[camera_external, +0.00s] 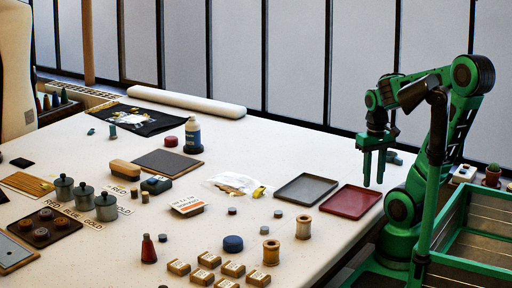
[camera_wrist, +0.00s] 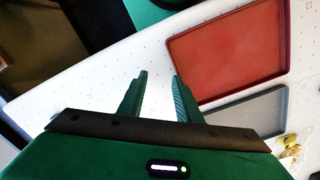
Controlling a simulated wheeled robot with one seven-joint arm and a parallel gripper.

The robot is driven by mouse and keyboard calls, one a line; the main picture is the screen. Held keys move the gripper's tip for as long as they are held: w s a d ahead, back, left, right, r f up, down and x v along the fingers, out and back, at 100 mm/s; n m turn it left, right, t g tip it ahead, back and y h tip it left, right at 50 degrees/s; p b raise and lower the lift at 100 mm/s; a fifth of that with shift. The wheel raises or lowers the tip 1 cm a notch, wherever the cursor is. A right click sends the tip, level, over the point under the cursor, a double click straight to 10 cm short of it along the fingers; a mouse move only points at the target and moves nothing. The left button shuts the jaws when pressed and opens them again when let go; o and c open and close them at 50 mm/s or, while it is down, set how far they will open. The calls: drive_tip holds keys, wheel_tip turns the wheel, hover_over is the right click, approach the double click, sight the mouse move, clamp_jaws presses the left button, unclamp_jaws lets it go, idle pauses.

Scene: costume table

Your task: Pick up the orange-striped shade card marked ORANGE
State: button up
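A small white card with an orange stripe and dark lettering (camera_external: 188,207) lies on the white table near its middle, in the external view; the lettering is too small to read surely. My gripper (camera_external: 374,182) hangs pointing down above the table's right edge, near the red tray and well to the right of the card. In the wrist view my gripper (camera_wrist: 160,82) shows two green fingers apart with nothing between them. The card is not in the wrist view.
A red tray (camera_external: 350,213) and a grey tray (camera_external: 306,175) lie between my gripper and the card. A clear bag (camera_external: 237,184) lies behind the card. Wooden spools (camera_external: 303,227), a blue round tub (camera_external: 233,244) and several small wooden blocks (camera_external: 232,268) stand in front.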

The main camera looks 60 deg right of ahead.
drive_tip(key=shift+o, duration=0.4)
drive_tip(key=o, duration=1.4)
